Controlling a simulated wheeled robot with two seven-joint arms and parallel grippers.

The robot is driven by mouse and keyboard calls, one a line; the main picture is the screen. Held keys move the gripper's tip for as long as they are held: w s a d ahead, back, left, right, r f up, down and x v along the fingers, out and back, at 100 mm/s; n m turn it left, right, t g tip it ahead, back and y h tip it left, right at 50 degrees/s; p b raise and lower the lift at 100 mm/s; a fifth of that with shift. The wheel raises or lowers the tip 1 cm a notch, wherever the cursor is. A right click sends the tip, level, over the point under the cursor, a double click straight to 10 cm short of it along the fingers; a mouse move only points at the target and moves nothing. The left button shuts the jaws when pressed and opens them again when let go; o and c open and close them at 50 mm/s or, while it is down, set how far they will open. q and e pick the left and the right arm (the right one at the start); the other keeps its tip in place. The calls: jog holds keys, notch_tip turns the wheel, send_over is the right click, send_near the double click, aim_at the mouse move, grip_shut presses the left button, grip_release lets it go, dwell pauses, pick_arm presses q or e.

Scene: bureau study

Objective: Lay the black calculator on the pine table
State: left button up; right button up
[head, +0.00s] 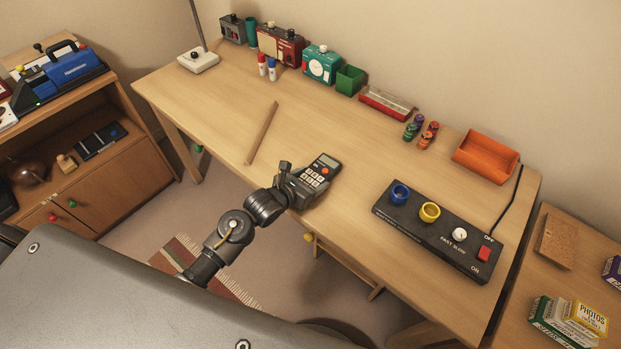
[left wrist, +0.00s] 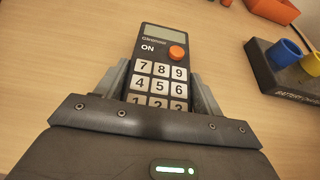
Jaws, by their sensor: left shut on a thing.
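The black calculator (head: 318,175) has pale number keys, an orange button and a grey screen. My left gripper (head: 299,183) is shut on it, over the front edge of the pine table (head: 350,215). In the left wrist view the calculator (left wrist: 161,68) lies between the two fingers of my left gripper (left wrist: 162,88), face towards the camera, its lower keys hidden by the gripper. I cannot tell whether the calculator touches the tabletop or is just above it. My right gripper is not in view.
A black control box (head: 440,232) with blue and yellow rings stands right of the calculator. A wooden stick (head: 262,132) lies to the left. An orange bin (head: 486,155), a red tray (head: 386,104) and several small bottles line the back. The table's middle is clear.

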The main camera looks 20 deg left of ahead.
pick_arm(q)
jog(key=o, duration=1.1)
jog(key=shift+s+r, duration=0.15)
jog(key=b+v, duration=0.1)
jog(key=v, duration=1)
jog(key=shift+s+a+r, duration=0.1)
jog(key=shift+s+a, duration=0.05)
jog(key=shift+s, duration=0.2)
